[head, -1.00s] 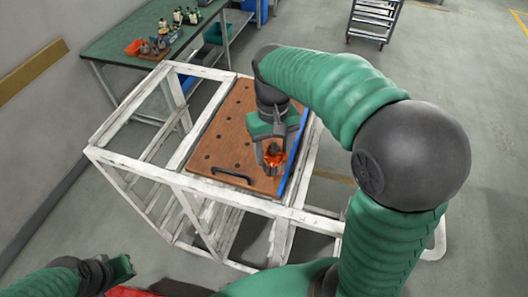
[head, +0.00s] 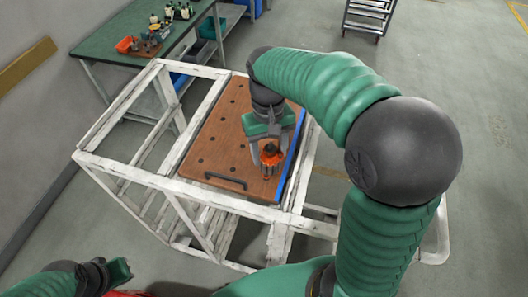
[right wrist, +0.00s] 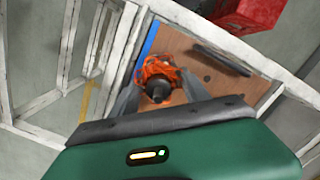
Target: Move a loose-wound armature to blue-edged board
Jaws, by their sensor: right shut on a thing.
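The armature (head: 270,158), with orange windings and a dark top end, is at the right part of the brown board (head: 225,140), near its blue edge (head: 288,165). My right gripper (head: 268,154) is shut on it from above. The armature also shows between the fingers in the right wrist view (right wrist: 158,78). It looks roughly upright; I cannot tell whether its lower end touches the board. My left gripper (head: 120,272) is at the lower left, away from the board, and its jaw state is unclear.
The board has rows of holes and a black handle (head: 226,181), and lies on a white frame (head: 130,172). A cart (head: 368,18) stands far back.

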